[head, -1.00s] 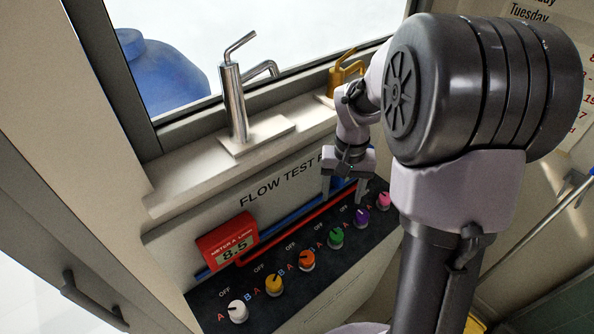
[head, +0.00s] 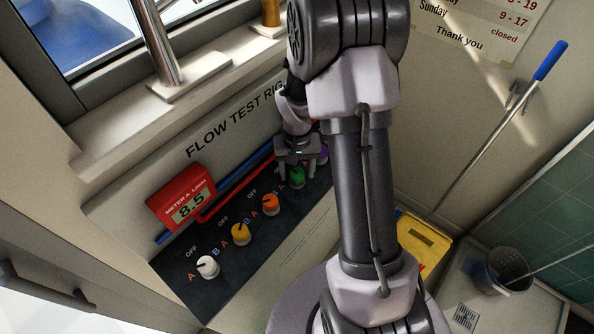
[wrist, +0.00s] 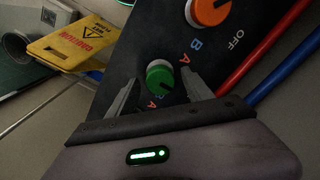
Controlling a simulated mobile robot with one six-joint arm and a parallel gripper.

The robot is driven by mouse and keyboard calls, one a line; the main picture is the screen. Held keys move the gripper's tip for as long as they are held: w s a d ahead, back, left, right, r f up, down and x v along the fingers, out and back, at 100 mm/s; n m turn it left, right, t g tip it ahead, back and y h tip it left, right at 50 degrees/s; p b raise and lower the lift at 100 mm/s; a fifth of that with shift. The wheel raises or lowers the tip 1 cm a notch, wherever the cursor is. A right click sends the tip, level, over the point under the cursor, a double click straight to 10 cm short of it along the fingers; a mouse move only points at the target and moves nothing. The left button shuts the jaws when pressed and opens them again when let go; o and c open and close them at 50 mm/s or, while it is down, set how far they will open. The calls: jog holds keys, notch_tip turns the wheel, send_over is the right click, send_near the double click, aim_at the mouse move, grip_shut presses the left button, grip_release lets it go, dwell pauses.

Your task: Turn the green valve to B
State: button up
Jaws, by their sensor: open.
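The green valve (head: 297,177) is a round knob on the dark panel of the flow test rig, right of the orange valve (head: 269,204). In the head view my gripper (head: 298,166) hangs right over it and hides part of it. In the wrist view the green valve (wrist: 160,77) shows between the two fingers of my gripper (wrist: 160,80), one on each side with gaps. The jaws are open and hold nothing. Letters A and B are printed near the knob. I cannot make out which one its pointer faces.
Yellow (head: 241,233) and white (head: 207,267) valves stand further left; a purple valve (head: 323,155) is partly hidden to the right. A red meter (head: 182,198) reads 8.5. Red and blue pipes run behind the knobs. A yellow sign (head: 424,247) stands on the floor at right.

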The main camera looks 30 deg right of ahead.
jog(key=shift+c, duration=0.2)
grip_shut()
jog(key=m+b, duration=0.1)
jog(key=m, duration=0.2)
jog(key=shift+b, duration=0.3)
jog(key=m+b, duration=0.1)
jog(key=m, duration=0.2)
jog(key=shift+f+m+b, duration=0.1)
jog(key=shift+m+b, duration=0.2)
jog(key=m+b, duration=0.2)
jog(key=m, duration=0.3)
jog(key=shift+m, duration=0.3)
